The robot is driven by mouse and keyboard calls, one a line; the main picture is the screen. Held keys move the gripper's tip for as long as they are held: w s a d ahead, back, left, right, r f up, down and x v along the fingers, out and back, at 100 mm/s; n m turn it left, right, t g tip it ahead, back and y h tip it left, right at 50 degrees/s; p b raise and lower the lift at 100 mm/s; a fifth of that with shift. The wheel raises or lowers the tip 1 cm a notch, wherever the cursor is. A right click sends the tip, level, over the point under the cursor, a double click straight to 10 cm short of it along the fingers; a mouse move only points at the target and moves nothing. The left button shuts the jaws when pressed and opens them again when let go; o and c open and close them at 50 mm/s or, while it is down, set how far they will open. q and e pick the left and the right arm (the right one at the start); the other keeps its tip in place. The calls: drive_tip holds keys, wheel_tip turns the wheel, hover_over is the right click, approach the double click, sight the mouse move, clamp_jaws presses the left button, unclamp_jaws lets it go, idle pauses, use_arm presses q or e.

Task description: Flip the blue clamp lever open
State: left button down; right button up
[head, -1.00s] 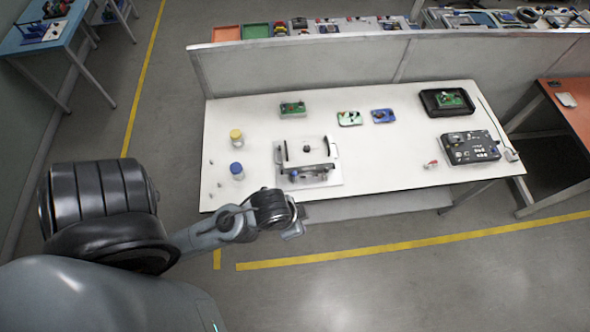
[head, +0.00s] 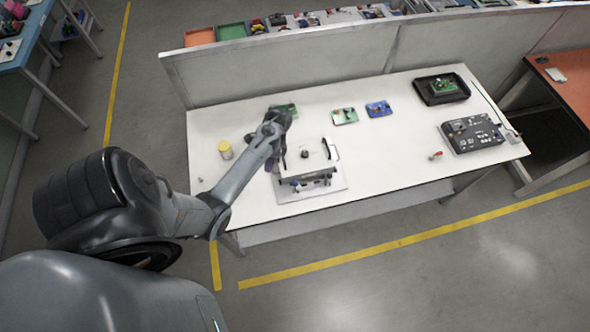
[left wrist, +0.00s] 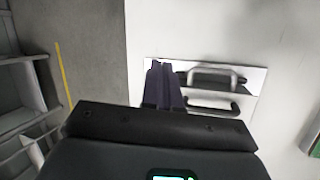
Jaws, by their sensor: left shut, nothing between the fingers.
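The clamp fixture (head: 322,182) sits on a pale plate near the front left-centre of the white table. It has a raised frame with a handle on its right side and a dark bar along its front. My left gripper (head: 279,158) is over the fixture's left side, partly hidden by my wrist. In the left wrist view its dark fingers (left wrist: 160,66) are together and empty, overlapping the left part of the plate, beside a silver handle (left wrist: 213,73) and a dark handle (left wrist: 214,107). Contact cannot be judged. My right gripper is not in view.
A yellow-capped jar (head: 226,149) stands left of my forearm. Two small boards, one green (head: 345,116) and one blue (head: 379,109), lie behind the fixture. A black tray (head: 452,98) and black box (head: 471,134) are at the right. The table right of the fixture is mostly clear.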

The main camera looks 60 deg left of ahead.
sight(295, 184)
use_arm(q)
drive_tip(key=w+a+r+t+b, duration=0.1)
drive_tip(key=w+r+t+b, duration=0.1)
drive_tip(key=w, duration=0.9)
drive_tip(key=shift+w+a+r+n+t+h, duration=0.2)
drive_tip(key=shift+a+r+n+t+h, duration=0.15)
drive_tip(key=shift+r, duration=0.55)
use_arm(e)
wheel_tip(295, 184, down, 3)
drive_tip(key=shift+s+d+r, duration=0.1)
use_arm(q)
drive_tip(key=x, duration=0.9)
drive_tip(key=shift+d+f, duration=0.1)
drive_tip(key=shift+f, duration=0.15)
drive_tip(key=d, duration=0.1)
drive_tip(key=s+d+p, duration=0.1)
drive_tip(key=shift+s+d+f+p, duration=0.2)
drive_tip(key=shift+d+f+p, duration=0.1)
drive_tip(key=shift+f, duration=0.1)
drive_tip(key=shift+s+d+f, duration=0.2)
drive_tip(key=shift+s+d, duration=0.05)
drive_tip(key=shift+d, duration=0.3)
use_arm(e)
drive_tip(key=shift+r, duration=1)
